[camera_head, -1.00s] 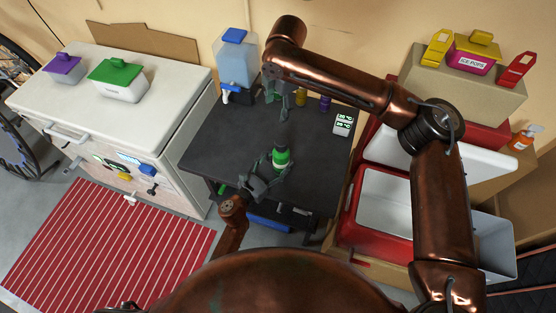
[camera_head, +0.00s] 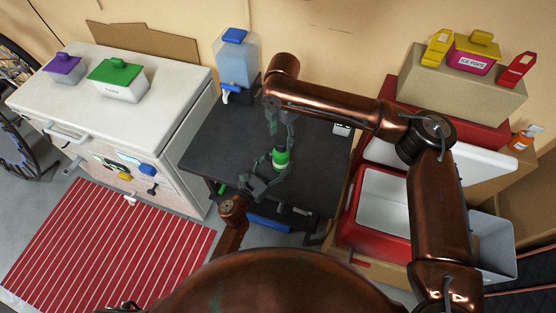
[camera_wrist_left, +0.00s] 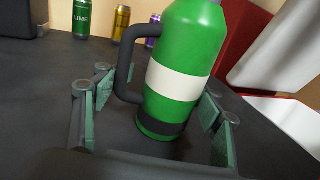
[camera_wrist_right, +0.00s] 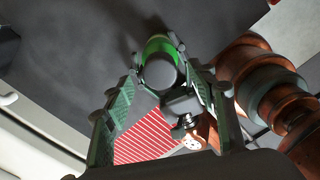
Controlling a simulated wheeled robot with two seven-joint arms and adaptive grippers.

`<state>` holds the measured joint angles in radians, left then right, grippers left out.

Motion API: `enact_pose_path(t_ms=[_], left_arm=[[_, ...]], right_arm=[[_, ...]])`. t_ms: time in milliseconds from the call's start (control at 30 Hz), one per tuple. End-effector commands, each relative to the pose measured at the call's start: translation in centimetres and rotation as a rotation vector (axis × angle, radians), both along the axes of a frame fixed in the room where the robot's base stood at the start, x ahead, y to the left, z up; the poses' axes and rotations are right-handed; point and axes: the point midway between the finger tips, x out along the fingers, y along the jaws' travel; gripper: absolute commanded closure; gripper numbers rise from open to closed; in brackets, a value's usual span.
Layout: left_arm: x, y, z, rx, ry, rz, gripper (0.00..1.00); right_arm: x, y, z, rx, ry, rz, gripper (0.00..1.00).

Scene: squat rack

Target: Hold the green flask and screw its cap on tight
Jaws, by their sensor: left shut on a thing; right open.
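The green flask (camera_head: 281,159) with a white band stands upright over the dark table (camera_head: 215,150). My left gripper (camera_head: 268,180) is shut on its lower body; the flask fills the space between the fingers in the left wrist view (camera_wrist_left: 180,50). The flask's black handle (camera_wrist_left: 126,65) points left there. A grey round cap (camera_wrist_right: 161,72) tops the flask in the right wrist view. My right gripper (camera_head: 279,135) is open just above the flask, its fingers on either side of the cap. Whether the fingers touch the cap, and how the cap is seated, I cannot tell.
A blue-topped water dispenser (camera_head: 237,65) stands at the table's back left. Lime (camera_wrist_left: 82,18), gold (camera_wrist_left: 121,20) and purple (camera_wrist_left: 154,28) cans stand behind the flask. A red cooler (camera_head: 348,225) is right of the table, a white cabinet (camera_head: 165,100) left.

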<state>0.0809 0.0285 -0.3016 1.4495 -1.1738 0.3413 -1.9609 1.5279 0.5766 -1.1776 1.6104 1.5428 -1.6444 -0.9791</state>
Motion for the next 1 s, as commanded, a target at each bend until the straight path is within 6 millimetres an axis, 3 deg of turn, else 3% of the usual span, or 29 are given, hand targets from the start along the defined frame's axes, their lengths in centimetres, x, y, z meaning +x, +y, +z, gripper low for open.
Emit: enact_pose_path(t_ms=[300, 667, 1000], left_arm=[[0.0, 0.0, 0.0, 0.0, 0.0, 0.0, 0.83], [0.0, 0.0, 0.0, 0.0, 0.0, 0.0, 0.83], [0.0, 0.0, 0.0, 0.0, 0.0, 0.0, 0.83]], right_arm=[[0.0, 0.0, -2.8, -0.001, 0.001, 0.0, 0.48], [0.0, 0.0, -3.1, 0.0, 0.0, 0.0, 0.48], [0.0, 0.0, -3.0, 0.0, 0.0, 0.0, 0.71]])
